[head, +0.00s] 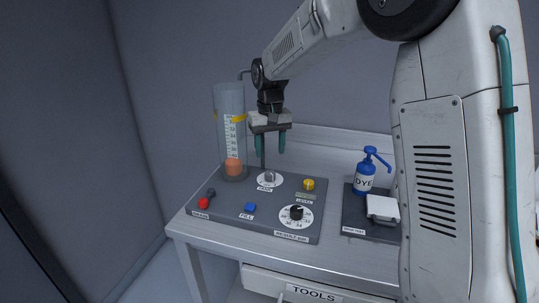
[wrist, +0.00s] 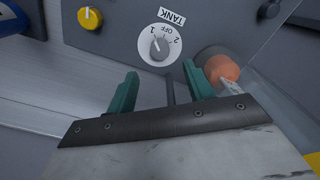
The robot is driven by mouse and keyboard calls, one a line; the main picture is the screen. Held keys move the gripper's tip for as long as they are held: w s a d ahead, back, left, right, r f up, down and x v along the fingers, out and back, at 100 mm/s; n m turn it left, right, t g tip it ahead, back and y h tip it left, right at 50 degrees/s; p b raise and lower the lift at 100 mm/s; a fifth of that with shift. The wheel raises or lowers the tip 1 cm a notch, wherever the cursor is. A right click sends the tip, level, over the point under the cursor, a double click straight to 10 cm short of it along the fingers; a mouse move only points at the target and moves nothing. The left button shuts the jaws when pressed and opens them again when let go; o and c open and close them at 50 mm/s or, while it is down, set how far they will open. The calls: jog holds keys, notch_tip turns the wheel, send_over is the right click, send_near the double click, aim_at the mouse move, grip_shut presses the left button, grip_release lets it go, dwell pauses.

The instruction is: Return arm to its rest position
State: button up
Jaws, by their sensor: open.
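My gripper (head: 269,142) hangs from my arm with its two teal fingers pointing down, above the back of the grey control panel (head: 231,221). The fingers are apart with nothing held between them; the wrist view also shows the open gripper (wrist: 160,92). Below it is the tank selector knob (head: 269,178), a grey knob on a white dial marked 1, OFF and 2; it shows in the wrist view (wrist: 159,48) just beyond the fingertips, apart from them. A clear graduated cylinder (head: 231,110) with orange material at its bottom stands just left of my gripper.
A blue dye pump bottle (head: 366,174) stands at right beside a small white-lidded box (head: 383,208). A tools drawer (head: 310,289) is in front.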

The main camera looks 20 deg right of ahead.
dwell(0.4)
jog(key=s+f, duration=0.1)
jog(key=s, duration=0.2)
jog(key=shift+d+f+g, duration=0.1)
jog(key=shift+f+g, duration=0.25)
jog(key=shift+g, duration=0.05)
jog(key=s+d+r+t, duration=0.1)
jog(key=s+r, duration=0.2)
jog(key=s, duration=1.4)
jog(key=s+d+r+t, duration=0.1)
jog(key=s+r, duration=0.3)
jog(key=s, duration=1.4)
jog(key=shift+s+d, duration=0.35)
jog(key=shift+d, duration=0.1)
